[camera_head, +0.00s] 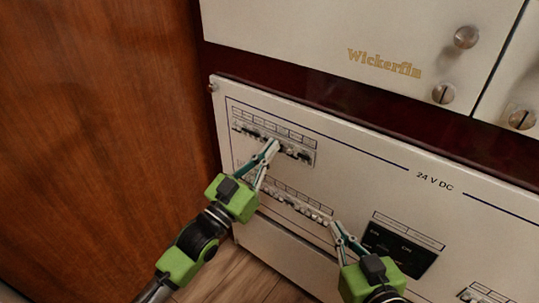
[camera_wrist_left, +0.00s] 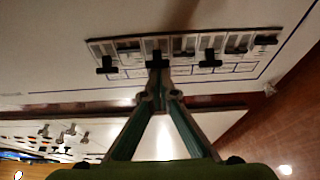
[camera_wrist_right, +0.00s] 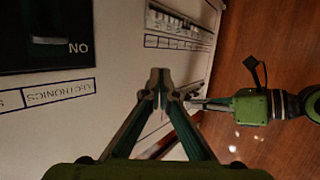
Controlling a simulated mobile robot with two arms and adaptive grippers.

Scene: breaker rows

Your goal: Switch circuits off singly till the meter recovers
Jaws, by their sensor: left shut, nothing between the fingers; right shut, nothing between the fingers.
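The cream 24 V DC panel (camera_head: 400,170) carries an upper breaker row (camera_head: 297,151) and a lower breaker row (camera_head: 300,206). My left gripper (camera_head: 272,146) is shut and empty, its tips at the upper row. In the left wrist view, several black levers stand on a row; the shut fingertips (camera_wrist_left: 158,88) are right by one lever (camera_wrist_left: 156,56), contact unclear. My right gripper (camera_head: 336,225) is shut and empty, near the right end of the lower row. In the right wrist view its tips (camera_wrist_right: 160,78) are in front of the bare panel. I cannot make out a meter reading.
A black inset plate (camera_head: 410,262) lies right of my right gripper; an upside-down "ON" shows on it in the right wrist view (camera_wrist_right: 40,62). Another breaker row (camera_head: 485,294) is at lower right. A wooden wall (camera_head: 90,120) stands left. A cream "Wickerfin" cabinet (camera_head: 310,30) is above.

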